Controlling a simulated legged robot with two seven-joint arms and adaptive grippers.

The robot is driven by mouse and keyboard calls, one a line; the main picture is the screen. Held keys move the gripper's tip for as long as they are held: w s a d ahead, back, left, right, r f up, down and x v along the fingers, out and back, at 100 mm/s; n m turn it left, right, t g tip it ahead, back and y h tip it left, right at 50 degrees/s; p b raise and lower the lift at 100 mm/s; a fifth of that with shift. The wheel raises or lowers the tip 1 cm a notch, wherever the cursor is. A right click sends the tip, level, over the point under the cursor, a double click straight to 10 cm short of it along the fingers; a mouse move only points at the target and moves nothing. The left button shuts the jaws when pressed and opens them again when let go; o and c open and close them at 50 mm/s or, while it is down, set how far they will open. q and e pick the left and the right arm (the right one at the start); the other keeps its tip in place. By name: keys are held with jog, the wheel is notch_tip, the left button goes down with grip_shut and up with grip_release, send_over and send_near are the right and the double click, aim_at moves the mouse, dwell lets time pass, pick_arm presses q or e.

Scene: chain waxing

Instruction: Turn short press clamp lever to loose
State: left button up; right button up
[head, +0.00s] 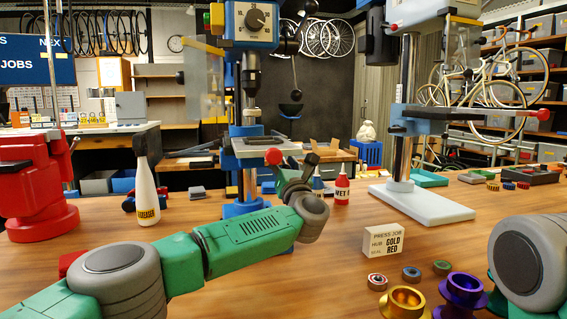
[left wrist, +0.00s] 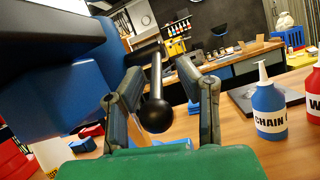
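The short press (head: 247,110) is blue with a steel column and stands left of centre in the head view; its blue body (left wrist: 70,75) fills the upper left of the left wrist view. A dark lever with a ball knob (left wrist: 155,115) sticks out from it between my left gripper's fingers. My left gripper (head: 296,168) is beside the press table (head: 262,147); it also shows in the left wrist view (left wrist: 160,75). Its fingers are apart, with gaps to the lever on both sides. A red ball (head: 273,157) shows by the press table. My right gripper is out of view.
A tall press (head: 402,120) with a white base stands right. The blue chain bottle (left wrist: 269,108) and a red bottle (head: 342,186) stand near my left gripper. A white bottle (head: 146,190) and red vise (head: 35,190) are left. Gold (head: 405,301) and purple (head: 467,291) hubs lie front right.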

pick_arm(q)
grip_shut()
jog(key=g+p, duration=0.1)
jog(key=r+p, duration=0.1)
jog(key=p, duration=0.1)
jog(key=shift+s+r+g, duration=0.2)
jog(key=shift+r+g, duration=0.05)
jog(key=shift+g, duration=0.15)
jog(key=shift+r+h, duration=0.1)
jog(key=shift+h, duration=0.4)
jog(key=shift+s+g+p, duration=0.1)
jog(key=shift+g+p, duration=0.3)
grip_release()
jog(key=shift+d, duration=0.1)
